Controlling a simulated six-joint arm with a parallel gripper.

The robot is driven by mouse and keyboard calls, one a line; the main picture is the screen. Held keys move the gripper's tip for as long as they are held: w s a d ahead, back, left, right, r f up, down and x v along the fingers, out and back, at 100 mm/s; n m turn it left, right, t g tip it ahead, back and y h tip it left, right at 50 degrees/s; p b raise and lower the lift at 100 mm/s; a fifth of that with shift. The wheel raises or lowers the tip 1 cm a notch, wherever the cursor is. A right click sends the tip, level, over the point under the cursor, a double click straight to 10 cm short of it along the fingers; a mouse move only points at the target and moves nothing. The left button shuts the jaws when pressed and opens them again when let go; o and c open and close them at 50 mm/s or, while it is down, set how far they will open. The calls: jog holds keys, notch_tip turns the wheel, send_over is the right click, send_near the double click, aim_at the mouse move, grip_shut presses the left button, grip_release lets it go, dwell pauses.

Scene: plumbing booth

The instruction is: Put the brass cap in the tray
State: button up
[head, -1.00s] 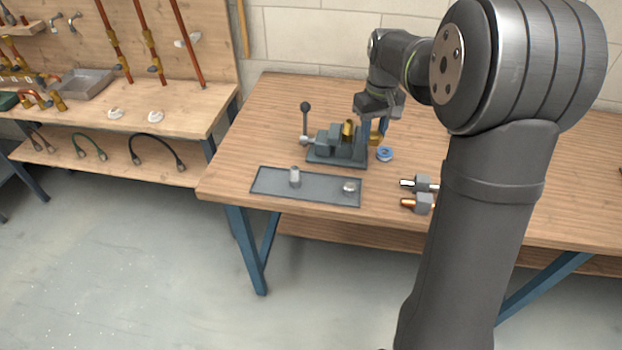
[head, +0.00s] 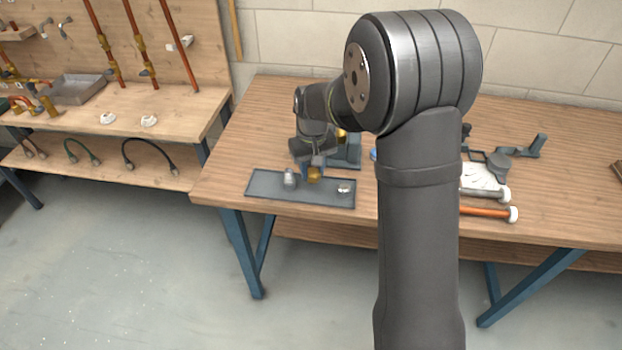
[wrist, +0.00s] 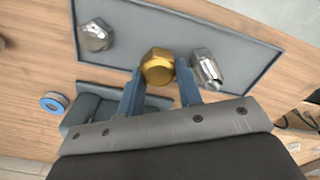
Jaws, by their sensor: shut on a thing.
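The brass cap (wrist: 158,67), a gold hexagonal piece, is between the fingertips of my gripper (wrist: 160,84), which is shut on it. In the head view the cap (head: 314,174) shows below my gripper (head: 316,164). The tray (head: 264,183) is a flat grey rectangle with a low rim near the table's front edge. The cap is over the tray (wrist: 240,38), between two silver fittings. I cannot tell whether it touches the tray floor.
A taller silver fitting (wrist: 207,68) is close beside my right finger in the wrist view. Another silver fitting (wrist: 95,36) lies at the tray's other end. Behind the tray stands the grey vise (head: 346,152), partly hidden by my arm. A blue-ringed roll (wrist: 54,103) lies nearby.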

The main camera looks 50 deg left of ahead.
aim_at(311, 188)
jog(key=shift+s+a+f, duration=0.1)
jog(key=shift+a+f, duration=0.05)
jog(key=shift+f, duration=1.95)
jog(key=shift+f, duration=0.15)
jog(key=o, duration=1)
notch_tip(311, 188, up, 12)
jog(key=shift+r, duration=0.2)
jog(key=shift+f, duration=0.15)
